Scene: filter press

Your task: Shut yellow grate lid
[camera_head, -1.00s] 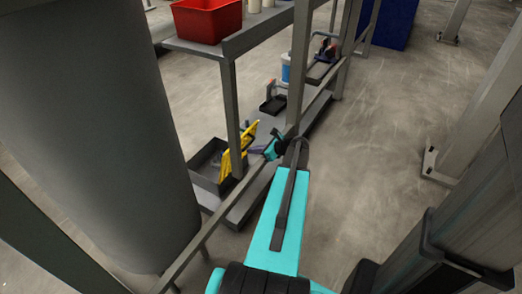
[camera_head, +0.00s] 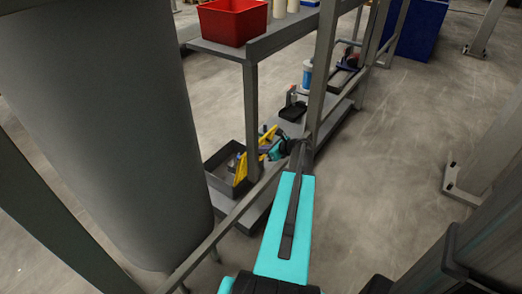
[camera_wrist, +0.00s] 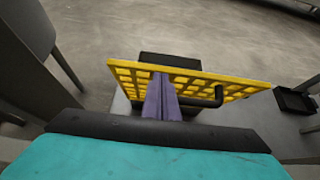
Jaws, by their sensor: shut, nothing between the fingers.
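The yellow grate lid (camera_head: 241,170) stands raised and tilted at the right side of a dark open box (camera_head: 218,184) on the low shelf. In the wrist view the grate (camera_wrist: 225,80) spans the middle, with a dark bar handle (camera_wrist: 214,99) on its right part. My gripper (camera_head: 268,148) is at the lid's right side in the head view. In the wrist view its purple fingers (camera_wrist: 162,85) are together and empty, overlapping the grate's face left of the handle. I cannot tell whether they touch it. The fingers hide part of the grate.
A grey rail (camera_head: 235,213) and upright post (camera_head: 321,75) stand close to my arm. A shelf post (camera_head: 251,110) rises beside the box. A large grey tank (camera_head: 105,130) fills the left. A red bin (camera_head: 232,22) sits on the upper shelf. Open floor lies right.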

